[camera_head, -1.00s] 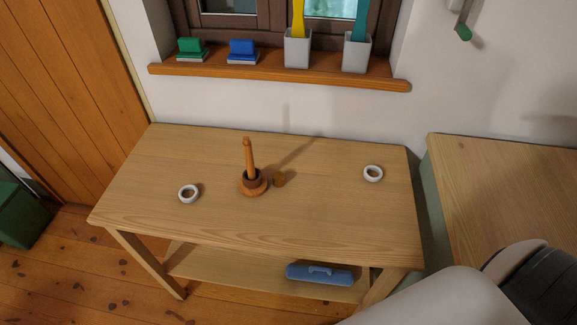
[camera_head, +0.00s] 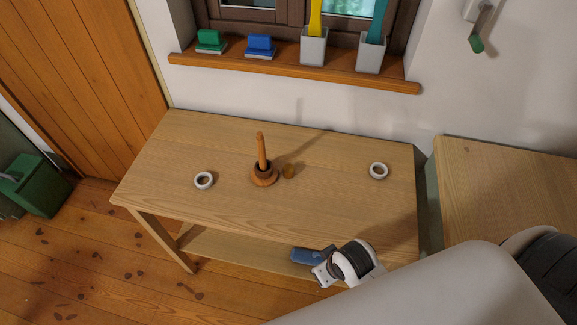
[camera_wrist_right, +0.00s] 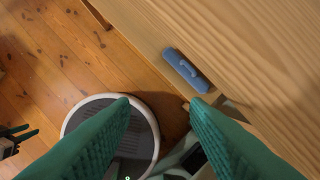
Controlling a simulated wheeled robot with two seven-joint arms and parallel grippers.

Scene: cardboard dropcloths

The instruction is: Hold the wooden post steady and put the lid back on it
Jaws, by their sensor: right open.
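The wooden post (camera_head: 262,150) stands upright on a round brown base (camera_head: 264,178) near the middle of the table in the head view. A small brown lid-like piece (camera_head: 289,171) lies on the table just right of the base. My right gripper (camera_head: 322,275) is at the table's front edge, well short of the post. In the right wrist view its two green fingers (camera_wrist_right: 160,112) are spread apart with nothing between them.
White rings lie on the table (camera_head: 150,170) left (camera_head: 204,180) and right (camera_head: 379,171) of the post. A windowsill (camera_head: 290,70) with brushes and cups is behind. Another table (camera_head: 500,190) stands at right.

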